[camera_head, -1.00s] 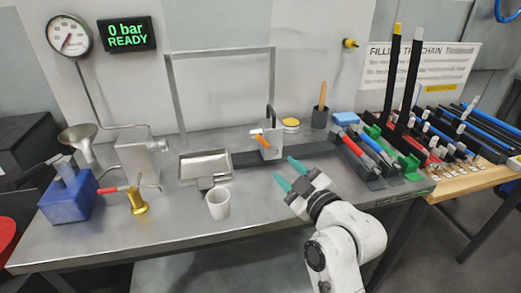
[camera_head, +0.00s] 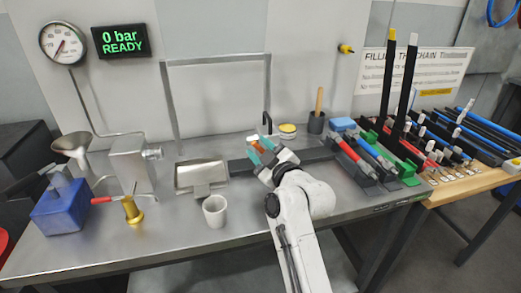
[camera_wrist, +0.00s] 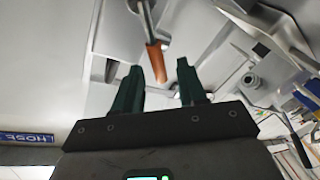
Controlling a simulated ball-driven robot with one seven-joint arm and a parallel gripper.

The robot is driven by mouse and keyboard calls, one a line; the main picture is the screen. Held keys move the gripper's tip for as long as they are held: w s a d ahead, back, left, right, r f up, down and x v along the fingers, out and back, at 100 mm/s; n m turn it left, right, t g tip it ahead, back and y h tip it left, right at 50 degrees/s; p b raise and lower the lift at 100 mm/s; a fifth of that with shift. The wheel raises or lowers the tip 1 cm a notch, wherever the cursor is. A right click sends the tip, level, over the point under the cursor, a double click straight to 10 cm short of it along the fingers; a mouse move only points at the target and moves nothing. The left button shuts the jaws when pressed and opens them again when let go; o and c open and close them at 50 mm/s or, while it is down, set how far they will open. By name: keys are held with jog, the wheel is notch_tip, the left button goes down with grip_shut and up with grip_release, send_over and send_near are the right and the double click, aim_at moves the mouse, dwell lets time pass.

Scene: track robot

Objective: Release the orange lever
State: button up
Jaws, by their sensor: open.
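The orange lever (camera_wrist: 156,62) shows in the wrist view as an orange handle on a grey metal rod. Its free end appears in the gap between my two fingertips, with visible space on both sides. In the head view a bit of orange (camera_head: 253,139) shows just behind my fingers, and the grey block that carries it is mostly hidden by my gripper. My gripper (camera_head: 260,150) has teal fingers, is open and empty, and is over the back middle of the bench. Its fingers also show in the wrist view (camera_wrist: 159,88).
A metal tray (camera_head: 203,178) and a white cup (camera_head: 215,212) stand to the left of my gripper. A yellow-lidded tin (camera_head: 287,130) and a dark pot (camera_head: 316,124) stand to its right. A black hooked rod (camera_head: 267,122) rises behind it.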

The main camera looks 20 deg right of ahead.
jog(key=shift+c, duration=0.3)
grip_shut()
dwell(0.4)
